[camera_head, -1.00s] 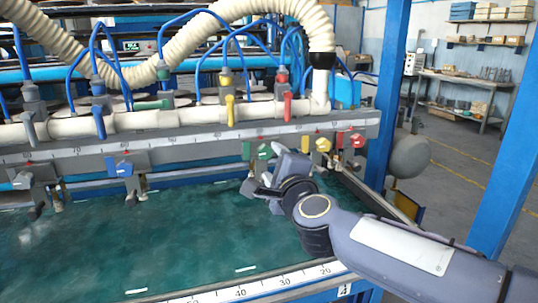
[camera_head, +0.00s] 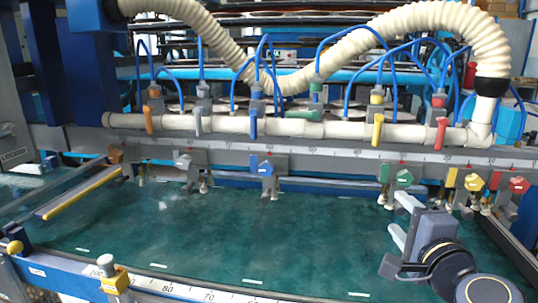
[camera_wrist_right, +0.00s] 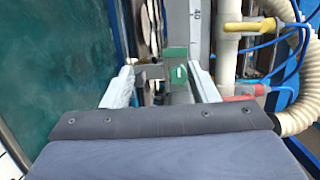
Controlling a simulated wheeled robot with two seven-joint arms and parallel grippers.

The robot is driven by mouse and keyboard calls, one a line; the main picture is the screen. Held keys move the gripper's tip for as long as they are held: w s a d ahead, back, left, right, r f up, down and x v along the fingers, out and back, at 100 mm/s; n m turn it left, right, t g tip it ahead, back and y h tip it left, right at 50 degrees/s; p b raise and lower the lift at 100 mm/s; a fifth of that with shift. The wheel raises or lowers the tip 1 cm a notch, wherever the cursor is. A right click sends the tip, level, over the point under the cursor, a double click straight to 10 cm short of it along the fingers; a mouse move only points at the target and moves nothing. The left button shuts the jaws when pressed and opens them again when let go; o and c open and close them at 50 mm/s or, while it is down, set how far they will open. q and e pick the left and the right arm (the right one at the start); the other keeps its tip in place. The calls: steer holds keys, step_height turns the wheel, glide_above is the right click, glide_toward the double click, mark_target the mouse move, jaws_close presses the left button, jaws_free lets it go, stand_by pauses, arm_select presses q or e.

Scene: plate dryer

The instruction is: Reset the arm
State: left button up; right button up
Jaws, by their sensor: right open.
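My right gripper (camera_head: 397,213) is in the lower right of the head view, over the green plate bed (camera_head: 250,240). Its two pale fingers are apart, with nothing held between them. The green clamp (camera_head: 404,178) on the front rail is just beyond the fingertips. In the right wrist view the green clamp (camera_wrist_right: 176,68) shows between the open fingers (camera_wrist_right: 160,64); I cannot tell whether they touch it. My left gripper is not in view.
Yellow (camera_head: 473,182) and red (camera_head: 518,185) clamps sit right of the green one. A blue clamp (camera_head: 262,165) is farther left on the rail. A white pipe (camera_head: 345,130) with coloured valves runs above. The plate bed's middle is clear.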

steer(key=s+a+f+n+g+y, duration=0.25)
steer(key=s+f+n+g, duration=0.35)
steer(key=s+f+n, duration=0.4)
steer(key=s+a+f+n+g+y, duration=0.2)
steer(key=s+a+f+n+g, duration=0.3)
steer(key=s+f, duration=0.55)
step_height(320, 180, up, 16)
steer(key=d+n+p, duration=0.1)
steer(key=p, duration=1.7)
steer(key=shift+w+d+r+n+g, duration=0.2)
steer(key=shift+w+d+n+g, duration=0.1)
steer(key=shift+w+n+g, duration=0.15)
